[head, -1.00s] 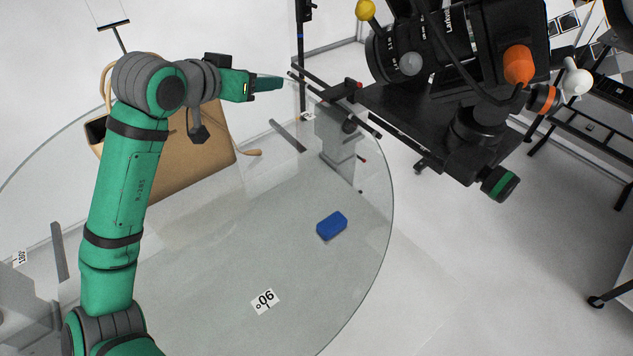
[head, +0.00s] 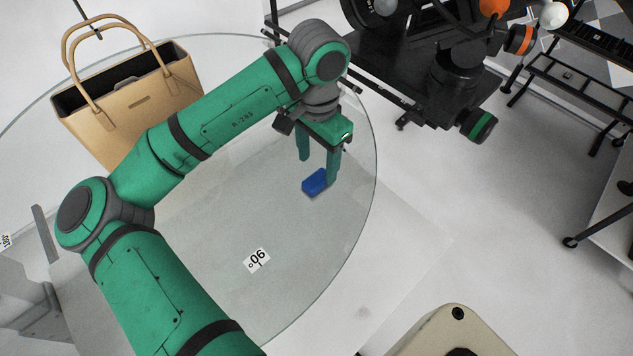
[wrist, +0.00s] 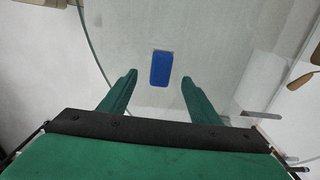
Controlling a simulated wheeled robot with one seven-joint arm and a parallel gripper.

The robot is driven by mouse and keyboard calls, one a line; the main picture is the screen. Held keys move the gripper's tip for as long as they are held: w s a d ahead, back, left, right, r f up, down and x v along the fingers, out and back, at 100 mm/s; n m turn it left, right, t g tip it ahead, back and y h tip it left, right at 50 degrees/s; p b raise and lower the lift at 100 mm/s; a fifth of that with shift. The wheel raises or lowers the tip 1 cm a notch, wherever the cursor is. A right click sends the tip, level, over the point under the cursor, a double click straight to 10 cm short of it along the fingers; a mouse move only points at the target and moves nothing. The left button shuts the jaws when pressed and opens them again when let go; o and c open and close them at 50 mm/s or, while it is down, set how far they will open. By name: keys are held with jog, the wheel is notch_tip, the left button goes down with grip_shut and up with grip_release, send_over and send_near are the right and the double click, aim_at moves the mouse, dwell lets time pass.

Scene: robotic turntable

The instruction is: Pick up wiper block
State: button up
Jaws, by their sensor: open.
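The wiper block (head: 315,182) is a small blue block lying on the round glass turntable (head: 230,300), near its right edge in the head view. In the wrist view the block (wrist: 161,69) appears just beyond the fingertips, roughly centred between them. My gripper (head: 318,170) points down over the block, its green fingers spread, with one fingertip close to the block's right side in the head view. In the wrist view my gripper (wrist: 158,82) is open with nothing between its fingers. I cannot tell the exact height of the fingertips above the glass.
A tan handbag (head: 150,100) stands at the left back of the turntable. A black camera rig (head: 420,60) is behind my gripper at the top right. The glass around the block is clear.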

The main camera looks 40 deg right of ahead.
aim_at(316, 178)
jog(key=shift+w+f, duration=0.1)
jog(key=shift+f, duration=3.45)
jog(key=c, duration=1.3)
jog(key=shift+o, duration=0.2)
notch_tip(316, 178, up, 9)
jog(key=shift+f, duration=0.1)
jog(key=shift+r, duration=0.65)
jog(key=shift+o, duration=1.3)
